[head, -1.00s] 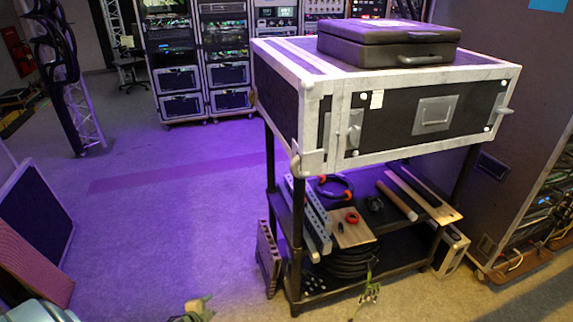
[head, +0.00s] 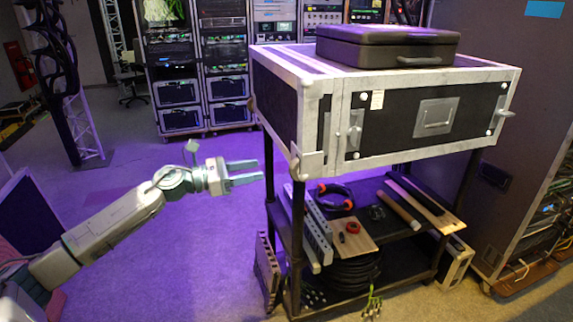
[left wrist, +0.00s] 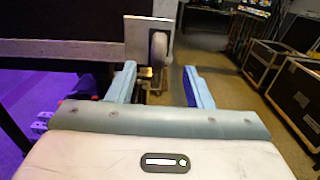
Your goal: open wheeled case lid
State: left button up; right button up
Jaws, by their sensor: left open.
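A large black case (head: 395,135) with silver edges rests on top of a black shelf cart. Its front has a recessed handle (head: 436,117), a latch (head: 355,130) near the left and another latch (head: 500,114) at the right edge. The front looks closed. My left gripper (head: 259,171) is open and empty, just left of the case's lower left corner, apart from it. In the left wrist view, a pale plate with a rounded grey fitting (left wrist: 158,45) shows just beyond the open fingers (left wrist: 160,74). My right gripper is not in view.
A smaller dark case (head: 385,46) lies shut on top. The cart's shelves hold a wooden board (head: 355,238), rods and coiled black cable (head: 350,268). A tall rack case (head: 515,160) stands close at right. Open floor (head: 110,225) lies at left.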

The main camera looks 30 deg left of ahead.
aim_at(292, 164)
pick_arm(q)
jog(key=p+x, duration=0.4)
jog(key=x, duration=0.4)
jog(key=shift+w+d+r, duration=0.15)
jog(key=shift+w+d, duration=0.05)
jog(key=shift+w, duration=0.05)
jog(key=shift+w+d+p, duration=0.45)
jog(key=shift+w, duration=0.05)
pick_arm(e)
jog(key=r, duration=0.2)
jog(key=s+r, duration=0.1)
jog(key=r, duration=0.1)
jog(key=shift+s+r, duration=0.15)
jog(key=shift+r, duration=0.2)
pick_arm(q)
jog(key=c, duration=1)
grip_shut()
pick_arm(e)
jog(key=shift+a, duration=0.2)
